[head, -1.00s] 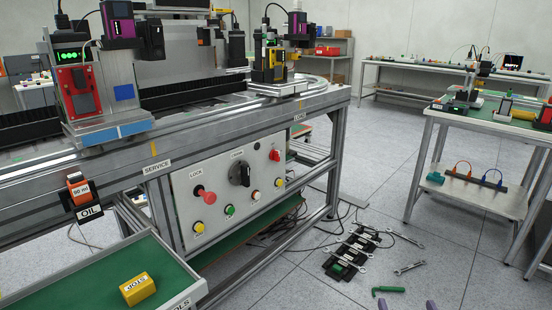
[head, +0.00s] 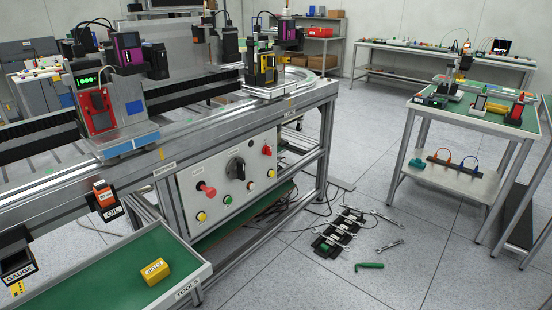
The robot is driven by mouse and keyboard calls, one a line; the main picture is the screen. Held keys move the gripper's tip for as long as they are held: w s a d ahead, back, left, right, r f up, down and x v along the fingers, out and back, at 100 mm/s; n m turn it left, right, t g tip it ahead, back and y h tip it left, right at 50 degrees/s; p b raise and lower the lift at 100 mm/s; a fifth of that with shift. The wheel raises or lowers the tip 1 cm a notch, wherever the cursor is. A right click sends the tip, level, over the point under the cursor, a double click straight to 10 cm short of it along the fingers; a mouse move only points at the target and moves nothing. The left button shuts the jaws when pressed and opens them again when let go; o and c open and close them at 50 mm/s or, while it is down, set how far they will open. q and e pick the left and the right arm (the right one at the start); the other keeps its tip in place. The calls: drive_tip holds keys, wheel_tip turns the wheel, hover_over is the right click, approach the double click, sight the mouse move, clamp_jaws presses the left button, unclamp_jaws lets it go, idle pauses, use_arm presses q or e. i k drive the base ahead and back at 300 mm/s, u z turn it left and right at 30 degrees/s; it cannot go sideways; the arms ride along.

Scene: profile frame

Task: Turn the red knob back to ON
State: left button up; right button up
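A pale control panel (head: 222,205) is mounted on the front of the metal rail frame. It carries two red controls. One is a red mushroom-shaped knob (head: 207,189) at its left side. The other is a smaller red knob (head: 267,150) at its upper right, near the right edge. A black rotary knob (head: 236,168) sits between them, and several small coloured buttons run below. The lettering by the knobs is too small to read, so I cannot tell which setting either red one is at. Neither of my grippers shows in the head view.
A green-topped tools tray (head: 110,275) with a yellow box (head: 155,271) stands in front at left. An oil holder (head: 106,200) hangs on the frame. Wrenches on a black rack (head: 340,232) and a green hex key (head: 369,265) lie on the floor. A workbench (head: 455,112) stands at right.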

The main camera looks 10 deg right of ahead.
sight(267, 150)
drive_tip(key=z, duration=0.8)
drive_tip(key=i, duration=1.85)
drive_tip(key=u, duration=0.65)
